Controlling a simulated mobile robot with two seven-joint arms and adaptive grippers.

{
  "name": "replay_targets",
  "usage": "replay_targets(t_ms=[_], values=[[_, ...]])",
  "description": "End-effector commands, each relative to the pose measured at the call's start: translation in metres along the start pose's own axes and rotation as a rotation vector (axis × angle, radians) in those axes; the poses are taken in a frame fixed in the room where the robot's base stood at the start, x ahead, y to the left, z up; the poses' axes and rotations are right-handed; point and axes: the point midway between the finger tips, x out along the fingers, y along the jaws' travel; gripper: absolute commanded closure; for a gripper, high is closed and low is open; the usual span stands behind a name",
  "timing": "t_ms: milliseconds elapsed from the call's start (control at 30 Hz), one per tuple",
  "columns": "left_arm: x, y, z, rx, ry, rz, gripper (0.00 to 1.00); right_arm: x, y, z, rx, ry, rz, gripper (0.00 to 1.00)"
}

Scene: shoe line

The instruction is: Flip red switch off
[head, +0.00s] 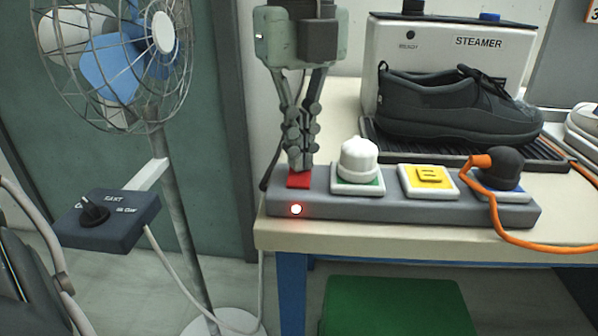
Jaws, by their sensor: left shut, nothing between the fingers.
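The red switch (299,180) is at the left end of a grey power strip (400,210) on the table's front edge. A small indicator light (296,209) on the strip's front, below the switch, glows. My left gripper (300,168) points down with its fingers shut and empty. Its fingertips are at the red switch and hide the back part of it. I cannot tell whether they press on it. My right gripper is not in view.
The strip also holds a white plug (358,160), a yellow socket cover (431,176) and a black plug (502,167) with an orange cable. Behind stand a dark shoe (450,108) and a steamer (452,55). A fan (115,60) with a control box (105,218) stands left.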

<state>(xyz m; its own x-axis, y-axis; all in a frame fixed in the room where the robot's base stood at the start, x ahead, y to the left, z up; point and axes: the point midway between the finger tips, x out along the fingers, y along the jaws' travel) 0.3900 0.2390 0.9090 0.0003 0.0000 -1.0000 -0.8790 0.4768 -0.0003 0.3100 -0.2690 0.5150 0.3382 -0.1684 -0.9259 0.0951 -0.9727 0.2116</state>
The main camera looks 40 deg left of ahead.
Motion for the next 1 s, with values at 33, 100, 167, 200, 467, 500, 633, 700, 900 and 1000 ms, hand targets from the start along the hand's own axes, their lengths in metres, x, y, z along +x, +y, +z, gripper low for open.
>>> replay_targets(t_ms=[33,100,167,200,467,500,633,700,900,1000], values=[[0.002,0.000,0.000,0.000,0.000,0.000,1.00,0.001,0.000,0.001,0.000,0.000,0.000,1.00],[0.003,0.000,0.000,0.000,0.000,0.000,1.00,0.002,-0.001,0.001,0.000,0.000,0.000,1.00],[0.004,0.000,0.000,0.000,0.000,0.000,1.00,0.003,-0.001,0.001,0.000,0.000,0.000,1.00],[0.004,0.000,0.000,0.000,0.000,0.000,1.00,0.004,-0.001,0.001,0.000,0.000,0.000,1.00],[0.005,0.000,0.000,0.000,0.001,0.001,1.00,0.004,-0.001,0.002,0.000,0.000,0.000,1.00],[0.004,0.000,0.000,0.000,0.001,0.001,1.00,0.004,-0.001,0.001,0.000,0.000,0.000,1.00],[-0.003,0.000,0.000,0.000,0.001,0.001,1.00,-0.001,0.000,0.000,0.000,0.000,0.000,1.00],[-0.009,0.000,0.000,0.000,0.000,0.001,1.00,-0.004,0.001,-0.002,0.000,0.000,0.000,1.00],[-0.026,0.000,0.000,-0.001,-0.001,0.000,1.00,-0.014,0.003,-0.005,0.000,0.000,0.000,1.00],[-0.034,0.000,0.000,0.000,0.000,-0.001,1.00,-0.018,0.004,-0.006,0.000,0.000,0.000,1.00]])
